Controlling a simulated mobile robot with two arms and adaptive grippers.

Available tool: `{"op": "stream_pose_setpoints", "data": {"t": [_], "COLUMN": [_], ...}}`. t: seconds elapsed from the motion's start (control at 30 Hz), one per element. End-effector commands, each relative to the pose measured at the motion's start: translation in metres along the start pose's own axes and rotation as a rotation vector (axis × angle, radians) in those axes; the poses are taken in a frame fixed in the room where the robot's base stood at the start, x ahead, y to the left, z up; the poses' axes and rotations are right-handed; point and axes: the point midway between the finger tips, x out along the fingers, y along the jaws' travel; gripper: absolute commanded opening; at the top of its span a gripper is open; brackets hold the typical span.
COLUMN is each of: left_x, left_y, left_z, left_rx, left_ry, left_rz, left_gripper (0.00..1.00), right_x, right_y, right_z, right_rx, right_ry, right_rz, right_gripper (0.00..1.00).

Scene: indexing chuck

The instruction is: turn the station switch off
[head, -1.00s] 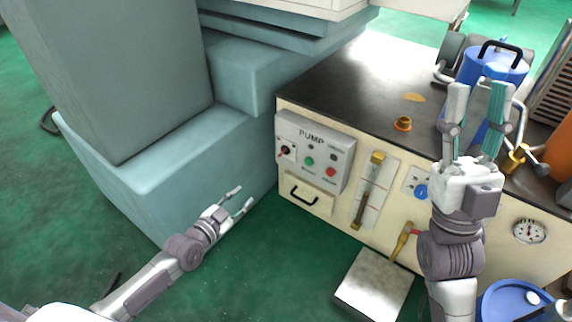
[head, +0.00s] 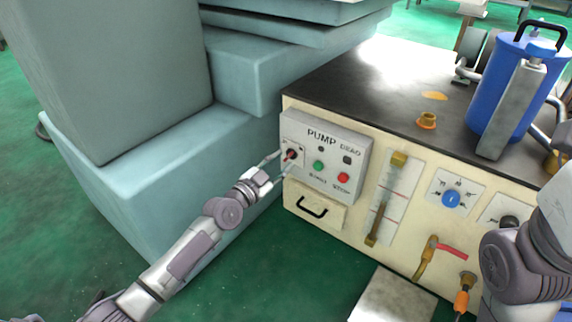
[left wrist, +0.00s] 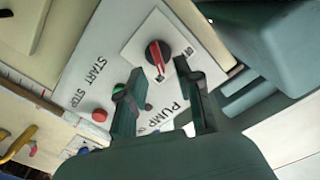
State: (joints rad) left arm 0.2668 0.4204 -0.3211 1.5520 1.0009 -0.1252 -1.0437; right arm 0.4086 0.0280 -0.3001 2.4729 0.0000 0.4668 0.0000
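The rotary switch (head: 291,155), dark with a red handle, sits at the left end of the grey PUMP panel (head: 337,140). In the left wrist view the switch (left wrist: 158,56) shows as a black knob on a white plate, its red bar tilted. My left gripper (head: 279,164) is open in front of the switch, with its fingertips close by it. In the left wrist view its two dark fingers (left wrist: 160,84) are spread, with nothing between them; I cannot tell whether they touch the knob. My right arm shows at the right edge of the head view, but its gripper is out of sight.
The panel also has a green button (head: 318,166) and a red button (head: 343,177). A drawer with a black handle (head: 312,207) is below. A large teal machine base (head: 150,170) stands close on the left. A blue canister (head: 505,90) stands on the bench top.

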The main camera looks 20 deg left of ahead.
Motion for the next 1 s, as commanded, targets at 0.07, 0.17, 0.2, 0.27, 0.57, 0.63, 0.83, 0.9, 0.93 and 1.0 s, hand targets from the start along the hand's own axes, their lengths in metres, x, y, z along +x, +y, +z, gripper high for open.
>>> {"op": "stream_pose_setpoints", "data": {"t": [0.07, 0.17, 0.2, 0.27, 0.57, 0.63, 0.83, 0.9, 0.93, 1.0], "left_x": [0.012, 0.022, 0.024, 0.027, 0.029, 0.029, 0.028, 0.028, 0.028, 0.028], "left_y": [0.001, 0.0, 0.0, 0.001, 0.0, 0.0, 0.0, 0.0, 0.0, 0.0], "left_z": [0.002, 0.001, 0.001, 0.001, 0.0, 0.0, 0.0, 0.0, 0.0, 0.0], "left_rx": [-0.002, 0.0, -0.001, -0.001, 0.0, 0.0, 0.0, 0.0, 0.0, -0.001], "left_ry": [0.002, 0.001, 0.0, -0.001, -0.001, -0.001, -0.001, -0.001, -0.001, -0.001], "left_rz": [-0.003, -0.001, -0.001, 0.0, 0.0, 0.0, 0.0, 0.0, 0.0, 0.0], "left_gripper": [0.34, 0.34, 0.34, 0.34, 0.34, 0.23, 0.0, 0.0, 0.0, 0.0], "right_x": [0.0, 0.003, 0.004, 0.005, 0.006, 0.006, 0.006, 0.006, 0.006, 0.006], "right_y": [-0.002, -0.002, -0.003, -0.003, -0.003, -0.003, -0.003, -0.003, -0.003, -0.003], "right_z": [-0.004, -0.006, -0.007, -0.008, -0.008, -0.008, -0.008, -0.008, -0.008, -0.008], "right_rx": [-0.002, -0.004, -0.004, -0.004, -0.005, -0.005, -0.004, -0.004, -0.004, -0.004], "right_ry": [0.017, 0.027, 0.03, 0.033, 0.035, 0.035, 0.036, 0.036, 0.036, 0.036], "right_rz": [-0.005, -0.01, -0.011, -0.012, -0.013, -0.013, -0.013, -0.013, -0.013, -0.013], "right_gripper": [0.4, 0.4, 0.4, 0.4, 0.4, 0.4, 0.4, 0.4, 0.4, 0.4]}}
